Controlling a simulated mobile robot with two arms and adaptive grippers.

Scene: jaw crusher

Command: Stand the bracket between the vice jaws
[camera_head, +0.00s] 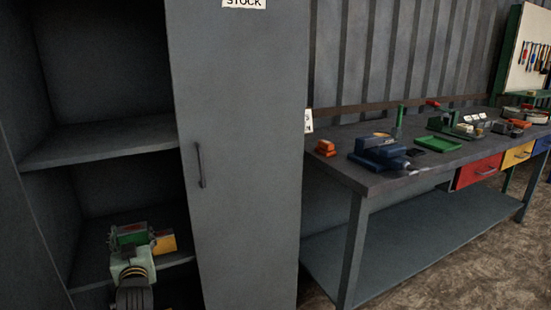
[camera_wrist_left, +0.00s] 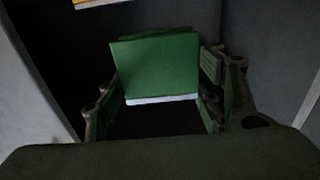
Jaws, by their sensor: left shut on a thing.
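A green piece that I take for the bracket (camera_wrist_left: 155,68) fills the space between my left gripper's fingers in the left wrist view. It has a flat face and a pale lower edge. In the head view my left gripper (camera_head: 131,243) is inside the open cabinet at lower left, just above a shelf, shut on the green bracket (camera_head: 128,234). The fingers hide part of it. The blue vice (camera_head: 378,152) stands on the near left part of the workbench, at right in the head view. Its jaw gap is too small to make out. My right gripper is not in view.
The grey cabinet (camera_head: 240,120) has an upper shelf (camera_head: 100,142) above my gripper and a tall door panel between it and the workbench (camera_head: 375,182). A yellow-orange block (camera_head: 164,242) is beside the gripper. Orange blocks (camera_head: 325,147) and a green tray (camera_head: 437,143) flank the vice.

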